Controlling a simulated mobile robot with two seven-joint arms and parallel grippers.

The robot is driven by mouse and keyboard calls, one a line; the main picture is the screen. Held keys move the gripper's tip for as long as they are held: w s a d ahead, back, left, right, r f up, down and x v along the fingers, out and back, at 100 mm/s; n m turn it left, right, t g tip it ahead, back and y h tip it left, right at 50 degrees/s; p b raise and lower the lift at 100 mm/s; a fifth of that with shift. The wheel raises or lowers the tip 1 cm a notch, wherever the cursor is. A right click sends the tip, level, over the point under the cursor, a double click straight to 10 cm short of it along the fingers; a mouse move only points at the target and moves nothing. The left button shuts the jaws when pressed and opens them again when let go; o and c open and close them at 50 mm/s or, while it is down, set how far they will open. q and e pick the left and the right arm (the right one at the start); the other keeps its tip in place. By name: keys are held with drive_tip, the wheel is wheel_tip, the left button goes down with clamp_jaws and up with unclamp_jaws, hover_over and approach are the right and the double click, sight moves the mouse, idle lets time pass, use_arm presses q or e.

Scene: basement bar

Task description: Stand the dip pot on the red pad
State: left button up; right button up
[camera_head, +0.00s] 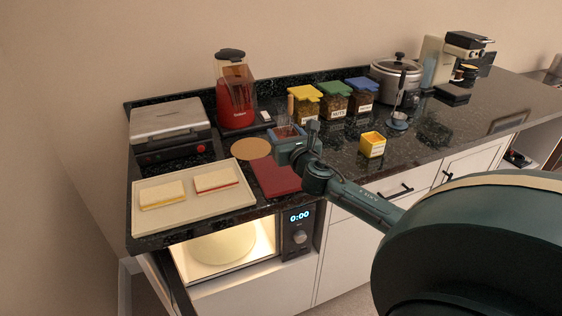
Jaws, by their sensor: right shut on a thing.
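The red pad (275,177) lies flat on the dark counter, beside the cream tray. My right gripper (289,142) reaches in from the right and is above the counter just behind the pad. It is shut on a small pot with reddish contents (287,131), which I take to be the dip pot. The gripper hides much of the pot, and I cannot tell whether its base touches the counter. The visible part of the pad is bare. My left gripper is out of view.
A cream tray (160,219) with two sandwiches is left of the pad. A round tan mat (251,148) lies behind it. A yellow labelled pot (372,146) stands to the right. Lidded jars (335,99), a red blender (236,95) and a grill (170,122) stand behind. An open microwave (300,231) is below.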

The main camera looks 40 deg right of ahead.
wheel_tip(320, 180, down, 6)
drive_tip(key=shift+r+b, duration=0.1)
drive_tip(key=shift+b, duration=0.7)
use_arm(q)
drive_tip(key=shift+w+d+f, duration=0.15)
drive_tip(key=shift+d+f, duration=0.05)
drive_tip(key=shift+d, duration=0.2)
use_arm(e)
drive_tip(key=shift+f, duration=0.4)
drive_tip(key=shift+f, duration=0.2)
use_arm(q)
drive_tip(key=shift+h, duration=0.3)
use_arm(e)
drive_tip(key=o, duration=1.1)
drive_tip(key=shift+r, duration=0.1)
